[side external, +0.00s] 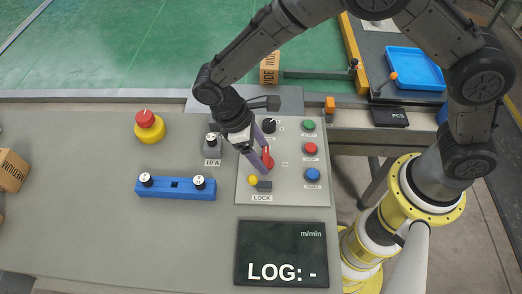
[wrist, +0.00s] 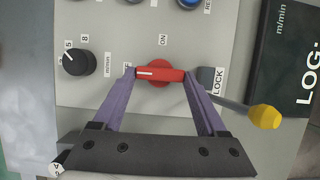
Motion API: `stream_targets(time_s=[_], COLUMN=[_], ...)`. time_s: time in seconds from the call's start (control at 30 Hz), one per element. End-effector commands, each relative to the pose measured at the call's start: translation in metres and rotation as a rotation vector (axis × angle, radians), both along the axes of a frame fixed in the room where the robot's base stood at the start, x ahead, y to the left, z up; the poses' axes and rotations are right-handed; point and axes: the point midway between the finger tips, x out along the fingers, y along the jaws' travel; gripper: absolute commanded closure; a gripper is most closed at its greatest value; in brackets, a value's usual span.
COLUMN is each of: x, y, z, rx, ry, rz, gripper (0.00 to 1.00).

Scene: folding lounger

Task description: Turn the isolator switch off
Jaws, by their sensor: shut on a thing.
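The isolator switch is a red rotary handle (wrist: 160,80) on the grey control panel (side external: 292,190). In the side view the red handle (side external: 267,154) shows partly behind my fingers. My gripper (wrist: 160,73) has its two purple fingers at the two ends of the handle, shut on it. In the wrist view the handle lies crosswise and its white line is on the left half, toward a partly hidden label by the left fingertip. The ON label (wrist: 163,40) is above the handle.
A LOCK block (wrist: 210,78) with a rod and yellow knob (wrist: 266,117) sits close beside the right finger. Black dial (wrist: 78,60) is left. Green (side external: 309,125), red (side external: 311,149) and blue (side external: 312,174) buttons line the panel's right side. A black LOG display (side external: 282,250) lies in front.

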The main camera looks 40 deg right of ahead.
Motion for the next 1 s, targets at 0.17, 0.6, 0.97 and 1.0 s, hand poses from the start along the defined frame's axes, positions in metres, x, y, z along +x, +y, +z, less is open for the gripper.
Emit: stream_targets(time_s=[0.17, 0.6, 0.97, 1.0], x=[0.0, 0.003, 0.021, 0.024], y=[0.0, 0.002, 0.022, 0.024], z=[0.0, 0.007, 0.072, 0.08], rx=[-0.001, 0.002, 0.002, 0.003], ry=[0.002, -0.002, -0.004, -0.004], rz=[0.004, 0.001, 0.003, 0.003], gripper=[0.12, 0.0, 0.0, 0.0])
